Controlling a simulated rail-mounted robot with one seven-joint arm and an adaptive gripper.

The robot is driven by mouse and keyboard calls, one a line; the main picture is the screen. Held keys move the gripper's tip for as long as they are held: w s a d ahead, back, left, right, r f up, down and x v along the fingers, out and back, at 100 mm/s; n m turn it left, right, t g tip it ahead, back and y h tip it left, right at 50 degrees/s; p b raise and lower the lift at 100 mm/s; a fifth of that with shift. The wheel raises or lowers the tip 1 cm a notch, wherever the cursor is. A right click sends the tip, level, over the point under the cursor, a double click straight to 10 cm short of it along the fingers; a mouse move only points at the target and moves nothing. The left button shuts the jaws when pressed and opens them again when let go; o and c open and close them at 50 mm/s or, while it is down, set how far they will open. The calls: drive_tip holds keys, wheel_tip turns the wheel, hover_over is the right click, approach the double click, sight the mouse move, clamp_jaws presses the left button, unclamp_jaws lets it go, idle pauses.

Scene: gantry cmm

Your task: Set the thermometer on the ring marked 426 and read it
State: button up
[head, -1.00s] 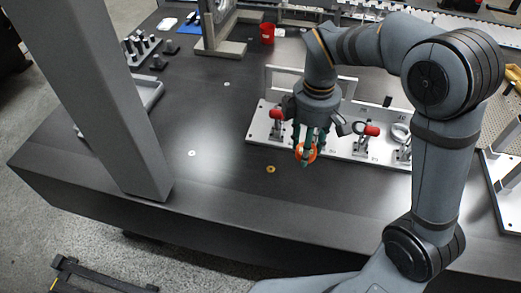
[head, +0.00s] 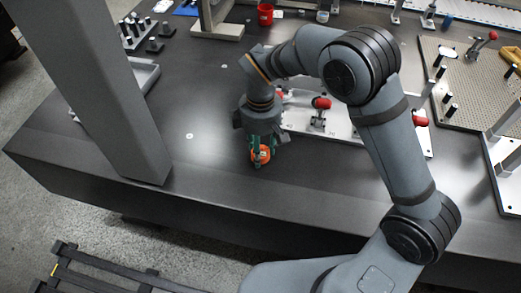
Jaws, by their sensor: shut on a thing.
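My gripper (head: 259,160) points down over the dark granite table and is shut on a small round orange thing, likely the thermometer (head: 262,153). The orange thing is at or just above the table top; I cannot tell whether it touches. No dial or reading can be made out. The small yellow ring seen on the table earlier is hidden behind my gripper and the orange thing. No number 426 is legible in this view.
White round marks (head: 189,136) and (head: 224,66) lie on the dark table (head: 205,100). A fixture plate with red-handled clamps (head: 321,103) stands close to the right. A grey column (head: 105,90) rises at left. A red cup (head: 265,14) stands at the back.

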drive_tip(key=shift+f, duration=0.1)
drive_tip(key=shift+f, duration=0.1)
drive_tip(key=o, duration=1.2)
drive_tip(key=shift+o, duration=0.4)
wheel_tip(320, 180, up, 11)
drive_tip(key=p, duration=0.2)
drive_tip(key=shift+r, duration=0.2)
drive_tip(key=shift+o, duration=0.5)
drive_tip(key=shift+r, duration=0.45)
